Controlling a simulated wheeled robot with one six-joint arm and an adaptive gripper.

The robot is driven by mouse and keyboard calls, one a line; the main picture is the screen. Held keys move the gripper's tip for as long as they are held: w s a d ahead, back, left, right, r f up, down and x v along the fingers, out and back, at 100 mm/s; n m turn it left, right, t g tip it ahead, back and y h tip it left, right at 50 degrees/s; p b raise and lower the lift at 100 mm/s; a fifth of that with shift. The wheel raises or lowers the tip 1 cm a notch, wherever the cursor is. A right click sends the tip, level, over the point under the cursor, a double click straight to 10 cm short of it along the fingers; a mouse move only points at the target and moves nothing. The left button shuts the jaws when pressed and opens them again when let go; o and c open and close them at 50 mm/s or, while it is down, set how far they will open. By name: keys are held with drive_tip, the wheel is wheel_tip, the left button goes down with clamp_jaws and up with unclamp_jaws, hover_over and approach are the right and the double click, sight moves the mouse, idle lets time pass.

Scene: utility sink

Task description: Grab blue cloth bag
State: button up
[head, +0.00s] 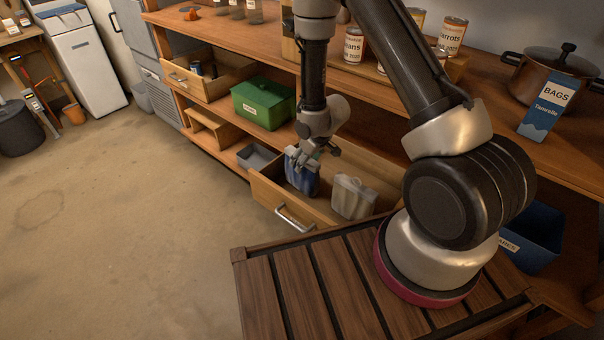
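The blue cloth bag (301,181) stands upright in an open wooden drawer (272,193) of the shelf unit. My gripper (298,162) points down at the bag's top, and its fingers overlap the bag's upper edge in the head view. The gripper hides part of the bag's top. The fingers are small and dark here, so I cannot tell whether they are closed on the bag or only around it. A beige cloth bag (352,199) stands to the right of the blue one in the same drawer.
A green box (263,104) and a grey tray (257,157) sit on shelves left of the drawer. Another drawer (205,82) is open at upper left. Cans (452,36), a pot (548,75) and a BAGS box (548,106) stand on the counter. The floor at left is clear.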

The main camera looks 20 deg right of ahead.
drive_tip(key=x, duration=0.4)
drive_tip(key=shift+f, duration=0.15)
drive_tip(key=c, duration=1.2)
drive_tip(key=shift+o, duration=0.2)
